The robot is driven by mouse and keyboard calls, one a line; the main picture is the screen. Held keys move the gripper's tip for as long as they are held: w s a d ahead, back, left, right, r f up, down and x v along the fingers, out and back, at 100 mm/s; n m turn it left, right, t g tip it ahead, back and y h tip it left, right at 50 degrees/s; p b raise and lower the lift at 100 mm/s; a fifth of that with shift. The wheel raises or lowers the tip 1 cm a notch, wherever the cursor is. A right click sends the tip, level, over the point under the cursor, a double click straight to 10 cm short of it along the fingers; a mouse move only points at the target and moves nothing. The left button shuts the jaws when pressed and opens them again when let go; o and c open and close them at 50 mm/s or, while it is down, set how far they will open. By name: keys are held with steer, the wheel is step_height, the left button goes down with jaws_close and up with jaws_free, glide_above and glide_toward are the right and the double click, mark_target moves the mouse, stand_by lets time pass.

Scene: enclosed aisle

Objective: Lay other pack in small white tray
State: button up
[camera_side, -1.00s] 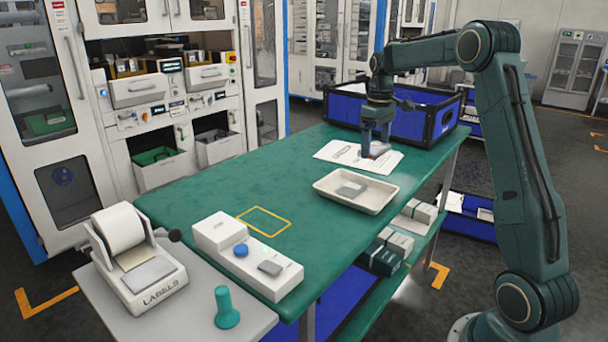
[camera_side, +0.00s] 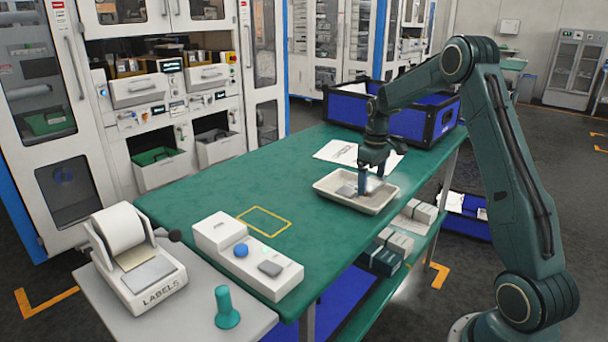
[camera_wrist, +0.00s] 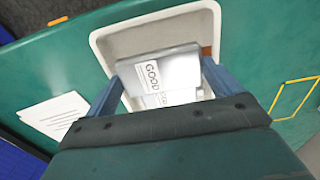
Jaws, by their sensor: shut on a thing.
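The small white tray (camera_side: 335,197) stands on the green table. My gripper (camera_side: 371,187) is over its right part, with its fingers reaching down into the tray area. A grey pack (camera_side: 347,190) lies in the tray, left of the fingers. In the wrist view a pack with a white label reading "GOOD" (camera_wrist: 158,72) is between the fingers of my gripper (camera_wrist: 165,90), over the tray (camera_wrist: 104,42). My gripper is shut on this pack. Its lower part is hidden behind my gripper body. I cannot tell whether it touches the tray floor.
A printed white sheet (camera_side: 335,152) lies behind the tray, and a blue-and-black crate (camera_side: 415,123) stands at the table's far end. A yellow outline (camera_side: 264,221) marks clear table to the left. Several boxes (camera_side: 380,258) sit on the shelf below.

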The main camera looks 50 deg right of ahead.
mark_target(371, 183)
steer(key=shift+f, duration=1.7)
steer(key=shift+f, duration=0.15)
steer(key=o, duration=0.8)
steer(key=shift+o, duration=0.2)
step_height(371, 183, up, 12)
steer(key=shift+f, duration=0.2)
steer(key=shift+r, duration=0.4)
